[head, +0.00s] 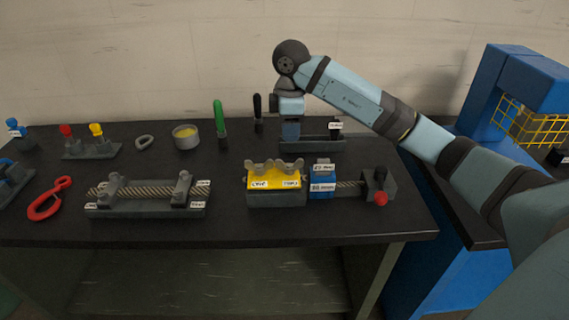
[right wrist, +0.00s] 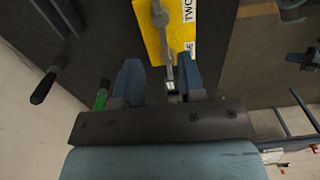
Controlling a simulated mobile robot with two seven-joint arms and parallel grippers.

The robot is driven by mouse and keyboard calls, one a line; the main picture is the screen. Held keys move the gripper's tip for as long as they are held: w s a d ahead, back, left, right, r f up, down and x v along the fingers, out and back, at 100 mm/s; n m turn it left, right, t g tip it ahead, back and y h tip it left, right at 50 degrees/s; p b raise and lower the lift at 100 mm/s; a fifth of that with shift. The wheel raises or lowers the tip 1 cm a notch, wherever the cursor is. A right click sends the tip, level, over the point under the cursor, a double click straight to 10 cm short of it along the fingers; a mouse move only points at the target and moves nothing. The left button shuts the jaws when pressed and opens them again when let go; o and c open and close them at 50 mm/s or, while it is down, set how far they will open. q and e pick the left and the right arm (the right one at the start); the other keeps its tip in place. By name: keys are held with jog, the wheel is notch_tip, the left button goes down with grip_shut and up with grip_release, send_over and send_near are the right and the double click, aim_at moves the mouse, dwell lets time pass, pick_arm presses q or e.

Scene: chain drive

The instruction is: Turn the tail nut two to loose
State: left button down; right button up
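A yellow-topped block (head: 274,178) with grey winged pieces (head: 289,166) stands mid-table in the head view. Its labels appear to read LOOSE and TWO. In the right wrist view a yellow plate (right wrist: 152,45) with a TWO label lies ahead of the fingers, with a grey lever (right wrist: 160,18) on it. My right gripper (head: 291,132) points down behind the block in the head view. Its blue fingers (right wrist: 160,78) stand apart in the right wrist view, with a small metal piece (right wrist: 172,87) showing between them. Whether they touch it I cannot tell. My left gripper is not in view.
A chain fixture (head: 146,207) and red hook (head: 49,199) lie left. Green (head: 219,116) and black (head: 258,112) handles stand behind. The front table edge is clear.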

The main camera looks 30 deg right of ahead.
aim_at(290, 161)
notch_tip(290, 161, down, 10)
jog(key=shift+a, duration=0.1)
dwell(0.4)
jog(key=c, duration=0.6)
